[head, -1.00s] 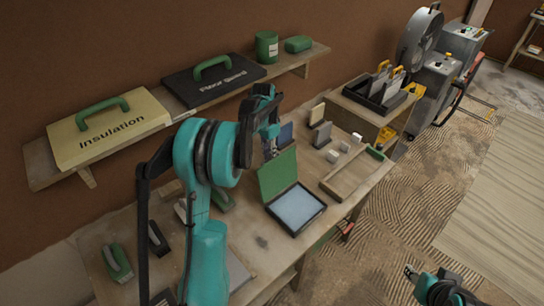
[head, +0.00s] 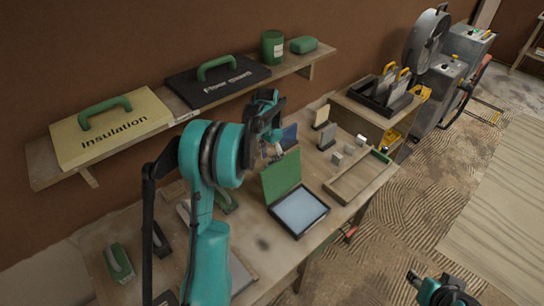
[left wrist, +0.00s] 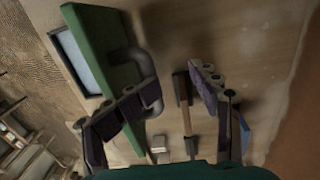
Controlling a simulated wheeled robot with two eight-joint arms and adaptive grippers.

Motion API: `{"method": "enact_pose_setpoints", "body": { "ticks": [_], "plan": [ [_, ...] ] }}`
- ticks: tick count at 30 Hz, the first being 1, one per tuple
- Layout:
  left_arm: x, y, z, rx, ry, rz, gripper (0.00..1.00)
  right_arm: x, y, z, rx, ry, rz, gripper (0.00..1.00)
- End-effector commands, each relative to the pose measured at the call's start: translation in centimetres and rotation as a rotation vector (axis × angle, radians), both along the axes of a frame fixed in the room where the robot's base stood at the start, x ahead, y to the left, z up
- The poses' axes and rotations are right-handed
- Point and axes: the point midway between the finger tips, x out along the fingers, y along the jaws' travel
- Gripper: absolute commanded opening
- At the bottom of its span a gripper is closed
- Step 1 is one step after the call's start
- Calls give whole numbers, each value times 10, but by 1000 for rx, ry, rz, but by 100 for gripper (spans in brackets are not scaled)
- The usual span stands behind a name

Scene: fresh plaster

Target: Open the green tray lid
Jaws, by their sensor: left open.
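The green tray lid (head: 281,178) stands raised, tilted up at the back edge of a dark tray (head: 299,234) with a pale blue-grey inside. The left wrist view shows the lid (left wrist: 97,45) edge-on, with a grey loop handle (left wrist: 147,72) on its outer side. My left gripper (head: 270,151) is behind the lid. Its jaws are open (left wrist: 174,88), with nothing seen held. The left finger overlaps the handle in the wrist view; I cannot tell whether they touch. My right gripper (head: 413,278) is at the bottom right, away from the bench; its jaws are unclear.
The workbench (head: 262,243) holds a shallow wooden tray (head: 352,180) and small blocks right of the lid, and green-handled tools (head: 119,262) at the left. A wall shelf (head: 185,118) with two boxes is behind my left arm. A black caddy (head: 381,97) stands farther right.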

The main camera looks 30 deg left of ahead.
Motion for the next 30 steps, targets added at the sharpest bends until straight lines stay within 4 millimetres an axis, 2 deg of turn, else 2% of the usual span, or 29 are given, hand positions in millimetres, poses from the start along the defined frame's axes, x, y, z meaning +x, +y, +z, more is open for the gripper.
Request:
{"method": "enact_pose_setpoints", "body": {
  "ticks": [14, 17, 27, 30],
  "plan": [
    [1, 2, 6, 1, -6, 1, 32, 0, 0, 2, 0, 0, 0, 40],
    [1, 2, 18, 1, -6, 1, 32, 0, 0, 2, 0, 0, 0, 40],
    [1, 8, 90, 2, -6, 2, 32, 0, 0, 2, 0, 0, 0, 40],
    [1, 9, 106, 3, -6, 3, 32, 0, 0, 2, 0, 0, 0, 40]
  ]
}}
